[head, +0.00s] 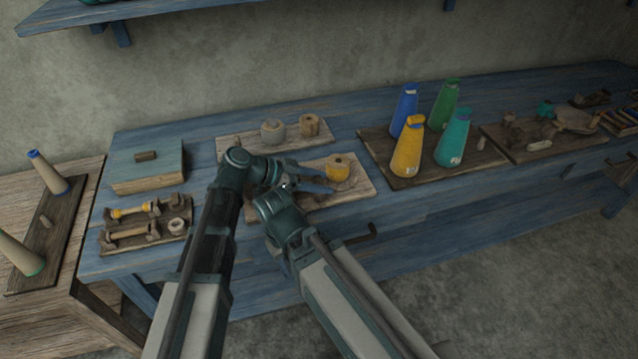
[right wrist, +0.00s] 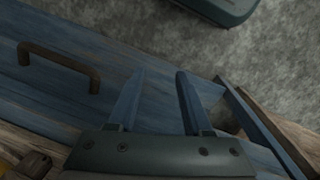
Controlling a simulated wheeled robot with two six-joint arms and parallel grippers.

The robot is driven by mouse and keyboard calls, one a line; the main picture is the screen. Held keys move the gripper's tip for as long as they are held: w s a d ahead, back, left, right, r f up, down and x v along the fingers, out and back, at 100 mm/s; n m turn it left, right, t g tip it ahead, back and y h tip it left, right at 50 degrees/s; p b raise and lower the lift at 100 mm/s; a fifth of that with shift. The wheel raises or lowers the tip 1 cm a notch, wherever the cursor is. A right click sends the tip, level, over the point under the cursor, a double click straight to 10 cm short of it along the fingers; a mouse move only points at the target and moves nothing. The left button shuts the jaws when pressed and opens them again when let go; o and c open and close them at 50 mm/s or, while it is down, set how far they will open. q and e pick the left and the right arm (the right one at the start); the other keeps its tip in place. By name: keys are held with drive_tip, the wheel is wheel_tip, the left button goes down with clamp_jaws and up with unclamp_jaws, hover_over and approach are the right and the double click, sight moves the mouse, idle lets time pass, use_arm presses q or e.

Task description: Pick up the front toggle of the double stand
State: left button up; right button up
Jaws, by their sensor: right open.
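In the head view, the double stand (head: 157,238) is a dark wooden rack on the left end of the blue bench. Its rear cradle holds a toggle with yellow winding (head: 131,211). Its front toggle (head: 126,234) is plain wood and lies across the front cradle. My right gripper (right wrist: 157,72) is open and empty in the right wrist view, over the bench's front side. Its fingers are hidden in the head view.
A small pale ring (head: 176,226) sits at the stand's right end. A green box (head: 147,169) stands behind it. Several coloured cones stand on a board (head: 374,142) to the right. A dark handle (right wrist: 60,62) sticks out of the bench front. A wooden side table (head: 85,248) adjoins at left.

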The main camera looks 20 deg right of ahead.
sight(319, 181)
use_arm(q)
clamp_jaws()
drive_tip(key=shift+r, duration=0.1)
wheel_tip(319, 181, up, 10)
drive_tip(key=p, duration=1)
